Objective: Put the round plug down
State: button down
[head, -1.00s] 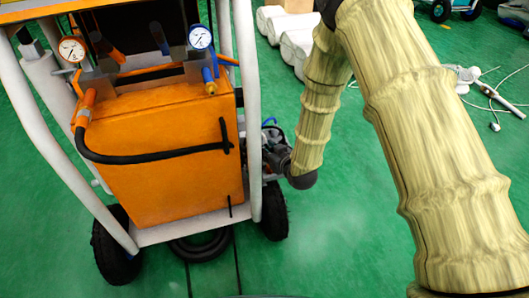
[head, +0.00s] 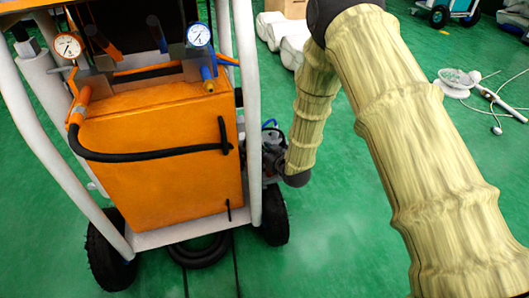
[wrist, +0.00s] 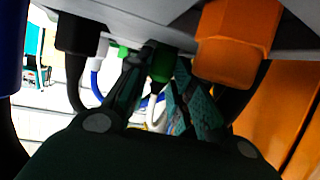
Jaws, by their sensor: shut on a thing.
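In the wrist view my gripper (wrist: 161,70) has its two dark fingers closed on either side of a green round piece (wrist: 160,66), which I take to be the round plug. The plug is just under a grey panel (wrist: 150,12), and its top is close to the panel's underside. I cannot tell whether it touches the panel or sits in it. In the head view my arm reaches down beside the right of the orange cart, and the gripper end is mostly hidden behind the cart's white frame.
An orange hexagonal fitting (wrist: 236,45) hangs close right of the fingers. A black connector (wrist: 80,36) with a cable is to the left, with blue and white hoses behind. The orange tank (head: 155,150) and white frame (head: 247,110) crowd the left. Green floor is open in front.

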jog(key=shift+f, duration=0.15)
jog(key=c, duration=1.2)
grip_release()
jog(key=shift+c, duration=0.2)
jog(key=shift+s+d+r, duration=0.1)
jog(key=shift+s+r, duration=0.1)
jog(key=shift+r, duration=0.05)
jog(key=p+v, duration=0.4)
jog(key=v, duration=0.8)
jog(key=s+d+f+m+g+h, duration=0.25)
jog(key=s+d+f, duration=0.25)
jog(key=s+f, duration=0.25)
jog(key=s+d+f+m+g+h, duration=0.1)
jog(key=s+d+f+g, duration=0.25)
jog(key=s+f, duration=0.4)
jog(key=s+d+f+g+h, duration=0.1)
jog(key=s+d+f+g, duration=0.1)
jog(key=s, duration=0.6)
jog(key=s+d+f+m+g, duration=0.1)
jog(key=s+d, duration=0.3)
jog(key=s, duration=0.5)
jog(key=s+d+f+m+g+h, duration=0.1)
jog(key=s+d+f+g, duration=0.1)
jog(key=s, duration=0.7)
jog(key=shift+s+d+f+g+h+b, duration=0.2)
jog(key=shift+d+f+g+h+b, duration=0.15)
jog(key=shift+g, duration=0.25)
